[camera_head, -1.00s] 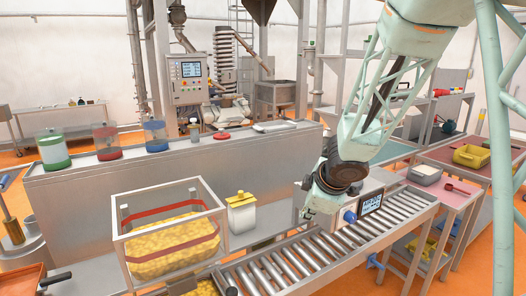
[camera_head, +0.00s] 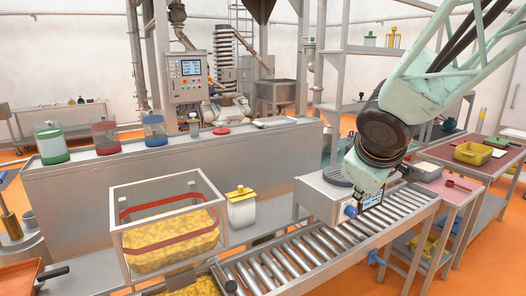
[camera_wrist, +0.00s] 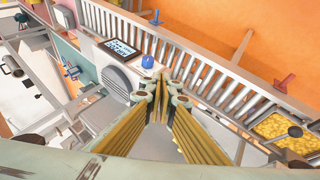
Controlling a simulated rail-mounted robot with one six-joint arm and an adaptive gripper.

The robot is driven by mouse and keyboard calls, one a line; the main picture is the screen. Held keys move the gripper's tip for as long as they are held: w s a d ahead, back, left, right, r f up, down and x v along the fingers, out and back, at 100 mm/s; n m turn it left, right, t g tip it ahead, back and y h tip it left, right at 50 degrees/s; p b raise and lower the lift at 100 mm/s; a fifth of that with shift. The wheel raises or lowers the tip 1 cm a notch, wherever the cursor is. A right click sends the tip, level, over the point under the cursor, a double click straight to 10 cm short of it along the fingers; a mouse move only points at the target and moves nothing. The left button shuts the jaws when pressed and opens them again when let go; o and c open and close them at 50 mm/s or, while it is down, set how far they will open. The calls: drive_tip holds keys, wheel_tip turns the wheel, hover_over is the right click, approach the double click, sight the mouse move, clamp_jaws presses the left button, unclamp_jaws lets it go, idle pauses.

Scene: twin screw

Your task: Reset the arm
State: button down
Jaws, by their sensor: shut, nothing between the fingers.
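My arm reaches in from the upper right in the head view. My gripper (camera_head: 366,200) hangs over the right part of the scale box, in front of its display, and hides part of it. In the wrist view my gripper (camera_wrist: 164,88) points away from the camera, shut and empty, with yellow ribbed pads on its fingers. The grey scale box (camera_head: 318,196) has a dark display, which shows in the wrist view (camera_wrist: 122,48), and a blue knob (camera_wrist: 147,62). I cannot tell the exact gap between the fingertips and the box.
A roller conveyor (camera_head: 290,262) runs along the front. A framed bin of yellow pieces (camera_head: 170,240) and a white jar with yellow lid (camera_head: 241,210) stand left. Several lidded jars stand on the long grey counter (camera_head: 110,190).

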drive_tip(key=s+d+r+m+b, duration=0.1)
drive_tip(key=s+d+r+m, duration=0.15)
drive_tip(key=s, duration=0.55)
drive_tip(key=s+a+f+m+g+y+b, duration=0.1)
drive_tip(key=s+a+f+m, duration=0.1)
drive_tip(key=s, duration=1.2)
drive_tip(key=s+a+f+m+g+y+b, duration=0.1)
drive_tip(key=s+a+m, duration=0.3)
drive_tip(key=s, duration=1)
drive_tip(key=shift+s+a+f+g+b, duration=0.4)
drive_tip(key=shift+a+f+g+b, duration=0.05)
drive_tip(key=shift+a+g+b, duration=0.25)
